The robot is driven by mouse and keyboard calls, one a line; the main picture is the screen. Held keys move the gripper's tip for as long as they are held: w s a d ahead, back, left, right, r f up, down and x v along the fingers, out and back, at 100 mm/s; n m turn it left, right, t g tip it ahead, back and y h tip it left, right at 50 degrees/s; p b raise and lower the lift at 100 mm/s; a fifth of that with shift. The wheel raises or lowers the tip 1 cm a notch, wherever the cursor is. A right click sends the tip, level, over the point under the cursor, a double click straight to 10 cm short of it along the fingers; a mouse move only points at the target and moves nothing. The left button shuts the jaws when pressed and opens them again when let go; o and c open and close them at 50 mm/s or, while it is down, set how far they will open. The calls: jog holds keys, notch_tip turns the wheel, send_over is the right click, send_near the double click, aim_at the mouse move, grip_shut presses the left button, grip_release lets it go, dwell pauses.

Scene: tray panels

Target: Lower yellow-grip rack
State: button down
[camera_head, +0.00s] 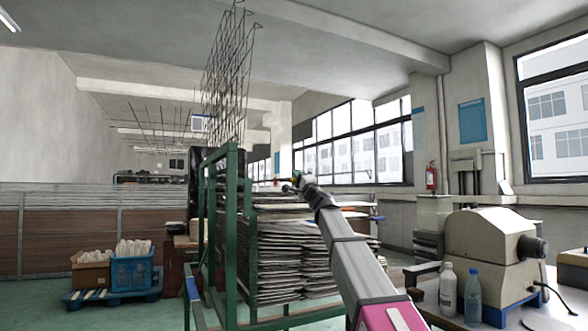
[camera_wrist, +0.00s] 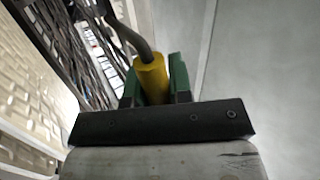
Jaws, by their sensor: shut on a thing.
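A yellow grip (camera_wrist: 152,76) sits between the green fingers of my gripper (camera_wrist: 155,84) in the wrist view, and the jaws are shut on it. A grey bent bar (camera_wrist: 133,40) runs from the grip toward the upper left. In the head view my gripper (camera_head: 297,183) is at the end of my outstretched arm, beside a green frame (camera_head: 231,230). Wire racks (camera_head: 230,70) stand raised, nearly upright, above this frame. The grip is too small to make out in the head view. Which raised rack the bar belongs to cannot be told.
A tall stack of flat panels (camera_head: 290,265) fills the frame under my arm. A bench with a beige machine (camera_head: 480,245) and bottles (camera_head: 473,297) is at right.

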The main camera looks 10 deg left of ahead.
jog(key=shift+d+f+m+t+h, duration=0.15)
jog(key=shift+f+m+t+h, duration=0.6)
jog(key=shift+f+m, duration=0.6)
jog(key=shift+f, duration=0.1)
jog(key=c, duration=1)
grip_release()
jog(key=shift+w+f, duration=0.1)
jog(key=shift+c, duration=0.2)
jog(key=v, duration=1)
jog(key=shift+s+d, duration=0.15)
jog(key=shift+s, duration=0.2)
